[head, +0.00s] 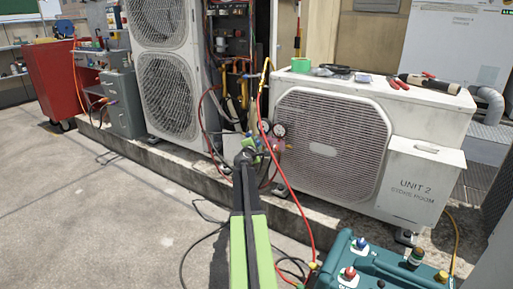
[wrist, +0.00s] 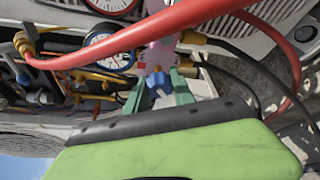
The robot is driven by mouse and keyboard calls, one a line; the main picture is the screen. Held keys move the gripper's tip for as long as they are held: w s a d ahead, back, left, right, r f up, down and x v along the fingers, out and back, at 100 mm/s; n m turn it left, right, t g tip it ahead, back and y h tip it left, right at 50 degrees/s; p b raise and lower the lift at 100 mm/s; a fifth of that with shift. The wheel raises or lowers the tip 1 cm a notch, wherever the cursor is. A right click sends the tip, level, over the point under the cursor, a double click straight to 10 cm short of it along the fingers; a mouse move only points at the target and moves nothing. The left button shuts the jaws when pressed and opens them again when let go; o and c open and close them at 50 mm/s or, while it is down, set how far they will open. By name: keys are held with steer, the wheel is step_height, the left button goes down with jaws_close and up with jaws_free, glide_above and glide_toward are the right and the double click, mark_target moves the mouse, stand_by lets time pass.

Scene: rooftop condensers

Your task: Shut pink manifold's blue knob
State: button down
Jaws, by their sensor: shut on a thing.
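The pink manifold (wrist: 158,56) is at the top middle of the wrist view, with a blue knob (wrist: 158,82) on its near side. My gripper (wrist: 157,88) has its two green fingers on either side of the blue knob and is shut on it. In the head view my gripper (head: 250,142) reaches the manifold area, and the arm hides most of the manifold and the knob. A gauge (head: 279,130) shows there.
A red hose (wrist: 185,28) crosses close in front of the manifold. The white Unit 2 condenser (head: 330,140) stands right behind, and a tall condenser (head: 163,80) stands to the left. A teal case (head: 375,262) is at the front right. The floor at left is clear.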

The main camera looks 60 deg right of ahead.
steer(key=shift+f+m+t+h+b, duration=0.1)
steer(key=shift+m+t+h+b, duration=0.25)
steer(key=shift+m+b, duration=0.55)
steer(key=shift+s, duration=0.1)
steer(key=c, duration=1.1)
jaws_free()
steer(key=shift+o, duration=0.2)
steer(key=p+v, duration=0.1)
steer(key=v, duration=1.6)
steer(key=shift+a+p, duration=0.2)
steer(key=shift+p, duration=0.1)
steer(key=shift+s, duration=0.1)
